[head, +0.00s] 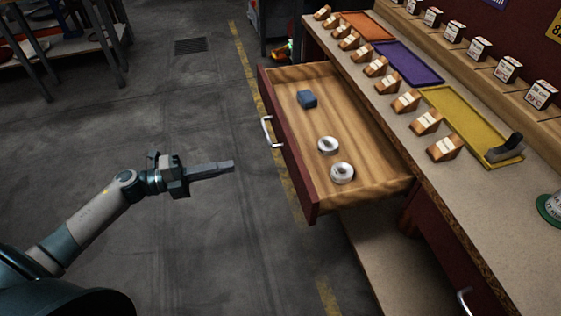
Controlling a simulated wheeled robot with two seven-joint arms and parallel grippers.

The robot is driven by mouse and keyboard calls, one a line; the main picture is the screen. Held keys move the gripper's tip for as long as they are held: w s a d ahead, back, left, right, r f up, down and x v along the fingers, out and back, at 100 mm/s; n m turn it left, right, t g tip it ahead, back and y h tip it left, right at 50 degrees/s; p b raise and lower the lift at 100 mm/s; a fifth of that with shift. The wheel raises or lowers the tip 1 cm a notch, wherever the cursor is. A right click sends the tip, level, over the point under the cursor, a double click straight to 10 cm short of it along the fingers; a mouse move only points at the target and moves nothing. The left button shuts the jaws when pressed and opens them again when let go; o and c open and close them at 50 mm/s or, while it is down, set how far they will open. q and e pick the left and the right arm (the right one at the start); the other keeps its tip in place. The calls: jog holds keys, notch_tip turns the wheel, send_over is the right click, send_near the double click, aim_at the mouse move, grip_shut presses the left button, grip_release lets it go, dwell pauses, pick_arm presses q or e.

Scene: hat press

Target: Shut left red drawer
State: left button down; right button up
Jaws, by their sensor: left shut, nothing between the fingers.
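The red drawer (288,155) stands pulled out from under the workbench, its dark red front facing left toward the open floor. A silver bar handle (267,131) is on the middle of that front. Inside the drawer lie a small blue block (307,99) and two round metal pieces, one nearer the middle (328,145) and one nearer the front end (342,172). My left gripper (232,166) is shut and empty. It is apart from the drawer, to the left of its front and below the handle in the picture. My right gripper is not in view.
The workbench (395,135) holds orange (366,26), purple (408,62) and yellow (470,122) trays and several wooden blocks with labels. Another handle (464,301) shows at the lower right. The floor left of the drawer is clear.

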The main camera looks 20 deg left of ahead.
aim_at(287, 155)
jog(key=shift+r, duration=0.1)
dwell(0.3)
